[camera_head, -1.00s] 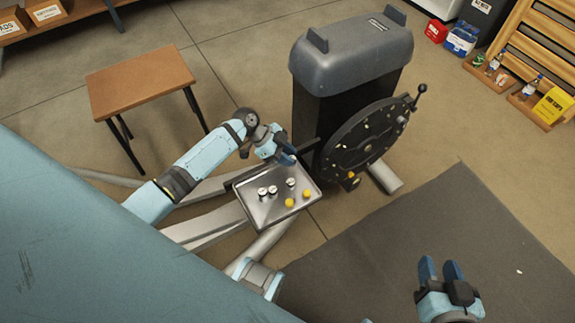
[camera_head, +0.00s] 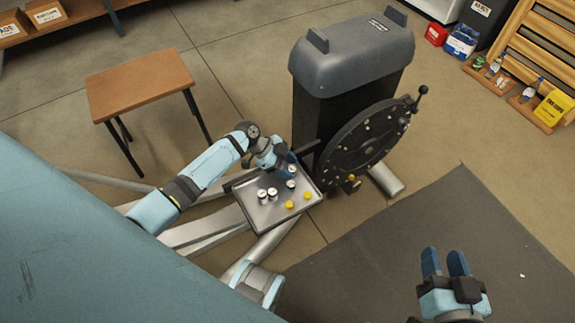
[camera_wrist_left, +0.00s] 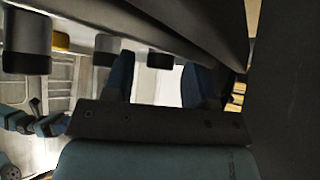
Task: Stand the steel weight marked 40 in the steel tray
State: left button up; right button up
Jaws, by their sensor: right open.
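The steel tray (camera_head: 246,208) is in the middle of the head view. Several small steel weights stand in it, among them a pair at the left (camera_head: 263,195) and one near the middle (camera_head: 291,184). Another small pale-topped weight (camera_head: 292,169) shows beside my left gripper (camera_head: 287,162) at the tray's far side. No number is legible, so I cannot tell which is 40. In the left wrist view the fingers are apart, with a dark-ended weight (camera_wrist_left: 160,60) showing between them and gaps at its sides. My right gripper (camera_head: 445,262) is open and empty over the dark mat.
Two yellow pieces (camera_head: 289,205) (camera_head: 307,195) sit in the tray's near right part. A dark machine (camera_head: 350,60) with a round disc (camera_head: 365,140) stands close behind the tray. A wooden-topped stool (camera_head: 140,80) is at the left. The dark mat (camera_head: 400,250) at right is mostly clear.

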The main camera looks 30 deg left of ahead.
pick_arm(q)
jog(key=shift+r, duration=0.1)
jog(key=shift+a+r, duration=0.25)
jog(key=p+v, duration=0.2)
jog(key=v, duration=0.9)
jog(key=shift+p, duration=0.35)
pick_arm(e)
jog(key=f+g, duration=0.1)
jog(key=s+d+f+h, duration=0.1)
jog(key=f, duration=0.1)
jog(key=s+d+f+g, duration=0.1)
jog(key=f, duration=0.1)
jog(key=shift+d+g+h, duration=0.25)
jog(key=shift+g+h, duration=0.05)
jog(key=shift+h, duration=0.1)
pick_arm(q)
jog(key=shift+a+r, duration=0.1)
jog(key=shift+a, duration=0.05)
pick_arm(e)
jog(key=shift+r, duration=0.2)
